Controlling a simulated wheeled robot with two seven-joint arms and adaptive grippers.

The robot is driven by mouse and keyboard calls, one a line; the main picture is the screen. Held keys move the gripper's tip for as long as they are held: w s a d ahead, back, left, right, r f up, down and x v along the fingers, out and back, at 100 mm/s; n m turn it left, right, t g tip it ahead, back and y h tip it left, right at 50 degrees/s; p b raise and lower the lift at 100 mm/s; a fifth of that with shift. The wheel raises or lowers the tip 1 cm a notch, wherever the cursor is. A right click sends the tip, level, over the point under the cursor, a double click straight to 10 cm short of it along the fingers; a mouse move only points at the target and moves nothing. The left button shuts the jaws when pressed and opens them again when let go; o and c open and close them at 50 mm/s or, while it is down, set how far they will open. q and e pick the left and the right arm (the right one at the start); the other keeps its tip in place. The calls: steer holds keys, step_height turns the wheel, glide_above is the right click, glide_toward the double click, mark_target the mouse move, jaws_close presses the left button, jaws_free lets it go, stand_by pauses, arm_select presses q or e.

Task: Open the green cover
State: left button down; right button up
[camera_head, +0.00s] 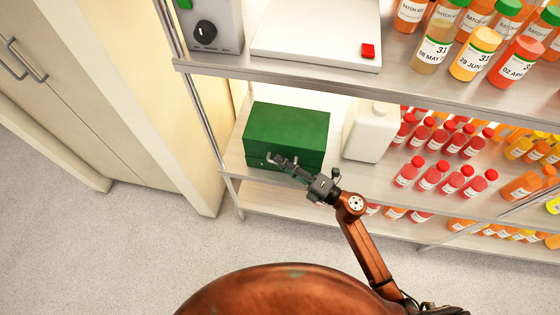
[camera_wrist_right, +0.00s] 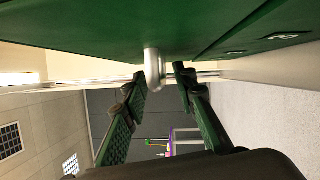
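The green box (camera_head: 286,135) with its green cover sits on the middle shelf, left of a white jug. It looks closed from above. My right gripper (camera_head: 275,160) is at the box's front side, near its left half. In the right wrist view a green face of the box (camera_wrist_right: 110,28) fills the top, and a pale metal handle (camera_wrist_right: 153,66) sticks out from it. My right gripper (camera_wrist_right: 160,78) is open there, with a finger on either side of the handle's end. I cannot tell whether the fingers touch it. My left gripper is out of view.
The white jug (camera_head: 371,131) stands close to the right of the box, with several red-capped bottles (camera_head: 434,176) beyond. The upper shelf (camera_head: 405,85) overhangs behind and holds a scale (camera_head: 315,32) and juice bottles. The floor (camera_head: 130,250) at left is clear.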

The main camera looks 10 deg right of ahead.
steer(key=shift+w+a, duration=0.3)
steer(key=shift+a, duration=0.1)
steer(key=shift+c, duration=0.3)
jaws_close()
